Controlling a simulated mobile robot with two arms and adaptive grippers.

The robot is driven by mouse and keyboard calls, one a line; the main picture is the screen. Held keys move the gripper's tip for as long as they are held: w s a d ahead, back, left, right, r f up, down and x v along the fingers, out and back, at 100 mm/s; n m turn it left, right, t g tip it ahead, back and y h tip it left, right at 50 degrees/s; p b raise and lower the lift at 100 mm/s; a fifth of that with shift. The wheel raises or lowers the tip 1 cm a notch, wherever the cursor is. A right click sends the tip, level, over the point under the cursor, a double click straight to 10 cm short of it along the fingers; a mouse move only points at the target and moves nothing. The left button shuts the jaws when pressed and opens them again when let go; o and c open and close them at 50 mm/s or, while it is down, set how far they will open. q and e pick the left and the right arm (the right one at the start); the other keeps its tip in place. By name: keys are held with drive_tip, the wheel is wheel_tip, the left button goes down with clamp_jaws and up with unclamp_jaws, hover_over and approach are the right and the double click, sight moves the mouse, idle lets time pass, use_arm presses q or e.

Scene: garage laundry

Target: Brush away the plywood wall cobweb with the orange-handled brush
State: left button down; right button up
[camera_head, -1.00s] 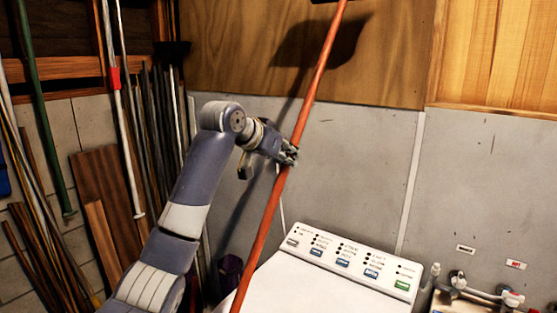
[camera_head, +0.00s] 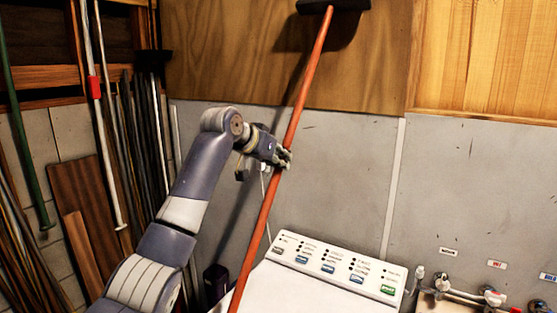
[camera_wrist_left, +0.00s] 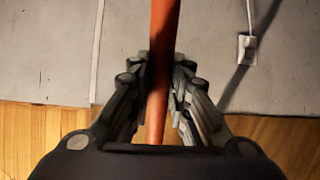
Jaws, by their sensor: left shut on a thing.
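The orange-handled brush (camera_head: 303,100) slants up and to the right in the head view. Its dark head (camera_head: 345,6) is at the top edge, in front of the plywood wall (camera_head: 225,50), with a shadow beside it. I cannot tell whether it touches the wall. My left gripper (camera_head: 284,158) is shut around the middle of the handle. In the left wrist view the handle (camera_wrist_left: 160,70) runs between the fingers of my left gripper (camera_wrist_left: 160,85). I cannot make out a cobweb on the visible plywood. My right gripper is not in view.
A white washing machine with a button panel (camera_head: 340,265) stands below the brush. Taps (camera_head: 465,290) are at the lower right. Poles and boards (camera_head: 90,190) lean at the left. A wall outlet (camera_wrist_left: 247,47) shows in the left wrist view.

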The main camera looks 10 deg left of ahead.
use_arm(q)
drive_tip(key=shift+w+d+r, duration=0.1)
drive_tip(key=shift+r, duration=0.15)
idle(0.4)
drive_tip(key=shift+d, duration=0.15)
drive_tip(key=shift+w+a, duration=0.7)
drive_tip(key=shift+w, duration=0.2)
drive_tip(key=shift+s+d, duration=0.2)
drive_tip(key=shift+d, duration=0.55)
idle(0.7)
